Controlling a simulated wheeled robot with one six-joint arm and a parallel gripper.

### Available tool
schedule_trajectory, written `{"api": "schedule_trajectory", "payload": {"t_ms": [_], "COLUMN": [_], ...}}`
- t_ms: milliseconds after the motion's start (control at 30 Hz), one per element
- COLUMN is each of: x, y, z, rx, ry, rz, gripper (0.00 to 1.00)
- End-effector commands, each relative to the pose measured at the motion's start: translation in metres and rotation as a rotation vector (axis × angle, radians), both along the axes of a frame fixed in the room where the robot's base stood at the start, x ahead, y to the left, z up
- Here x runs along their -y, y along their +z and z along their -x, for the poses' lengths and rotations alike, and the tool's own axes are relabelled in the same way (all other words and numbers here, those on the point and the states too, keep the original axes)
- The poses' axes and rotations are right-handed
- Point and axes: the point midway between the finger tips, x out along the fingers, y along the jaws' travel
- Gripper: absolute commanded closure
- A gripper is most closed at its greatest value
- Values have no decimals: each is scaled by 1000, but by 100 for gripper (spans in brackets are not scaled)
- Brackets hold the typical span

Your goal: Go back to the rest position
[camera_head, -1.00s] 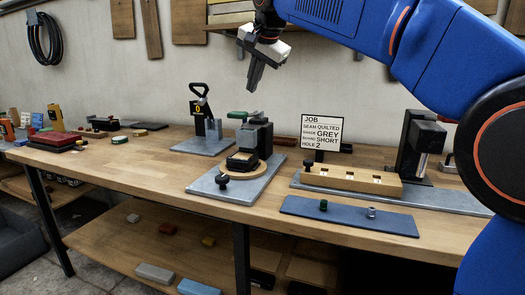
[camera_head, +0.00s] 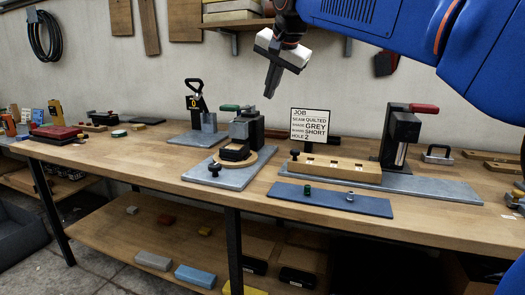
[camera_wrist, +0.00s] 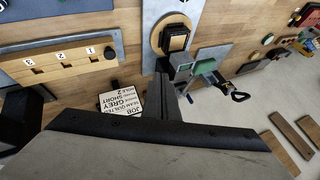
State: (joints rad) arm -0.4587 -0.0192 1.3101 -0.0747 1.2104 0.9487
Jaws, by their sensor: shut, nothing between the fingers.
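My gripper (camera_head: 272,78) hangs high above the back of the bench, in front of the wall. Its dark fingers are together and hold nothing. In the wrist view the closed fingers (camera_wrist: 167,95) point toward the bench, near the JOB sign. My blue arm comes in from the upper right in the head view. No other thing is named by the task, and my gripper touches nothing.
Below stand the JOB sign (camera_head: 311,124), a clamp fixture with a round wooden base (camera_head: 246,166), a wooden block with holes (camera_head: 337,169), a blue-grey mat (camera_head: 328,200) and a red-handled press (camera_head: 396,140). A shelf (camera_head: 237,22) is on the wall behind.

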Motion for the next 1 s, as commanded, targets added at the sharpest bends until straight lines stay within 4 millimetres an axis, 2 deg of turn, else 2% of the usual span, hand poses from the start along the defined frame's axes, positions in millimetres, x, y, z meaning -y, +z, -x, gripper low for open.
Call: {"api": "schedule_trajectory", "payload": {"t_ms": [167,367,700,1000], "x": [35,90,174,228], "y": [-19,-58,-149,-247], "z": [22,64,155,246], "rx": [-4,-16,-48,-87], "ry": [23,71,168,259], "rz": [44,120,248,344], "gripper": [100,100,100,100]}}
